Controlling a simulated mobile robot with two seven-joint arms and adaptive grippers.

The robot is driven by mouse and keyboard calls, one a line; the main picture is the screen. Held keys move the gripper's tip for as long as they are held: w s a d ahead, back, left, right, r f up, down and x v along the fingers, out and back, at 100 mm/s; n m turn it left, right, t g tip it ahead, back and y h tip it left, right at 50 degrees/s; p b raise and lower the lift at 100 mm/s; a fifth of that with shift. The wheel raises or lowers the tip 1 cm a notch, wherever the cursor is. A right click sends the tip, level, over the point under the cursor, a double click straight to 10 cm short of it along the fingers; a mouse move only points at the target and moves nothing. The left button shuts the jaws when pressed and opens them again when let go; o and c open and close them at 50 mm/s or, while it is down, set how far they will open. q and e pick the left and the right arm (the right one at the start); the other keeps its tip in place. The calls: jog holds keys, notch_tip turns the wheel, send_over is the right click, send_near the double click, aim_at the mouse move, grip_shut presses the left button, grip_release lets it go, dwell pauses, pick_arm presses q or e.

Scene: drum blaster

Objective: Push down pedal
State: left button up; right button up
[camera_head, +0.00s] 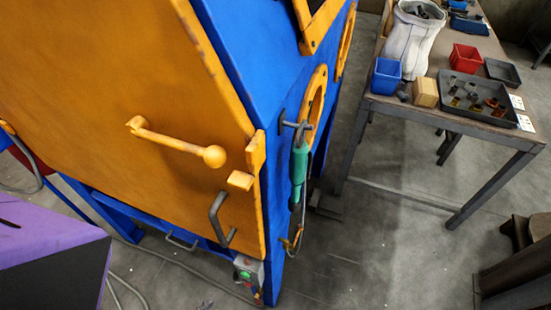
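The drum blaster is a large blue cabinet (232,38) with an orange door (100,85) on its left side. The door has an orange lever with a ball end (180,142) and a dark grey handle (219,220). I cannot make out a pedal with certainty. A small dark flat piece (328,208) lies on the floor by the cabinet's right side, partly hidden, and I cannot tell what it is. Neither of my grippers is in view.
A green-handled tool (299,165) hangs at the cabinet's corner, above a control box with a green button (247,275). A workbench (430,112) with bins and a parts tray (475,98) stands right. Floor (395,240) between is clear. A purple-topped object (45,235) is lower left.

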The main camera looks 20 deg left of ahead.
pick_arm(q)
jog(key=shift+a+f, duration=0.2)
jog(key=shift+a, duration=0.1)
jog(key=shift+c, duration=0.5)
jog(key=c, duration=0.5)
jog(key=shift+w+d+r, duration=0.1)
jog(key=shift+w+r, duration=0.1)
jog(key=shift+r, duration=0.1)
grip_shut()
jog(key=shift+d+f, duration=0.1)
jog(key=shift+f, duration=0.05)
